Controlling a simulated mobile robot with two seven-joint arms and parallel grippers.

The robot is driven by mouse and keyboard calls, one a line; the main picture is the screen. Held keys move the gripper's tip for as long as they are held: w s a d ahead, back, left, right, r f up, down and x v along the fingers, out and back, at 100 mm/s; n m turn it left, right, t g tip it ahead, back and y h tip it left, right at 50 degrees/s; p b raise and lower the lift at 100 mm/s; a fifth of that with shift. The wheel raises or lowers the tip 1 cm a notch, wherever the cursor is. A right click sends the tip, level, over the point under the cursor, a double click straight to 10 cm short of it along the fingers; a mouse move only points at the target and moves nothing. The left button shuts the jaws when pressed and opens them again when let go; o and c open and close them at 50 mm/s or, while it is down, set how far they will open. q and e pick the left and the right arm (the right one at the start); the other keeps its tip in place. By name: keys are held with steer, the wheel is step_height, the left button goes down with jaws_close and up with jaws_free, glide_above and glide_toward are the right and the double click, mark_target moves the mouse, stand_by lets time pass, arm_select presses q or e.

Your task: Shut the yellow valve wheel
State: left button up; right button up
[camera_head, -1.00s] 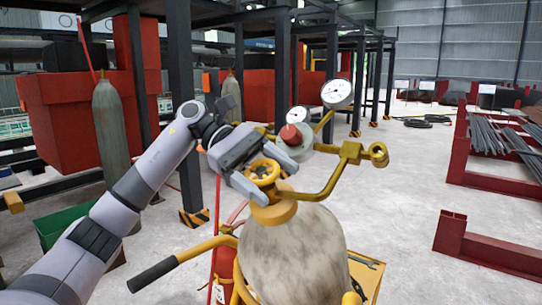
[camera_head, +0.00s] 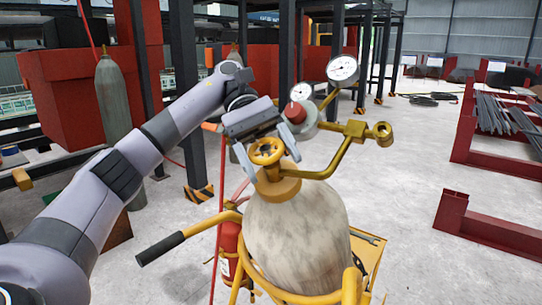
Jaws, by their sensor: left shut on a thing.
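The yellow valve wheel (camera_head: 266,151) sits on top of a pale, worn gas cylinder (camera_head: 296,240), above its yellow collar. My left gripper (camera_head: 268,166) reaches in from the left and above, with one finger on each side of the wheel. It is shut on the wheel. Beside the wheel, a brass regulator (camera_head: 355,130) with a red knob (camera_head: 295,112) and two round gauges (camera_head: 341,68) is fixed to the cylinder valve. My right gripper is not in view.
The cylinder stands in a yellow trolley with a black-gripped handle (camera_head: 160,248). A red extinguisher (camera_head: 229,245) hangs beside it. A red steel beam (camera_head: 490,232) lies on the floor at right. Concrete floor is clear between them.

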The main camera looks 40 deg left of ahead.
arm_select(q)
steer(key=shift+m, duration=0.4)
stand_by(0.3)
steer(key=o, duration=1)
steer(key=shift+a, duration=0.1)
steer(key=shift+c, duration=0.2)
steer(key=shift+w+n+t+h, duration=0.1)
steer(key=shift+n+t+h, duration=0.7)
steer(key=shift+n, duration=0.5)
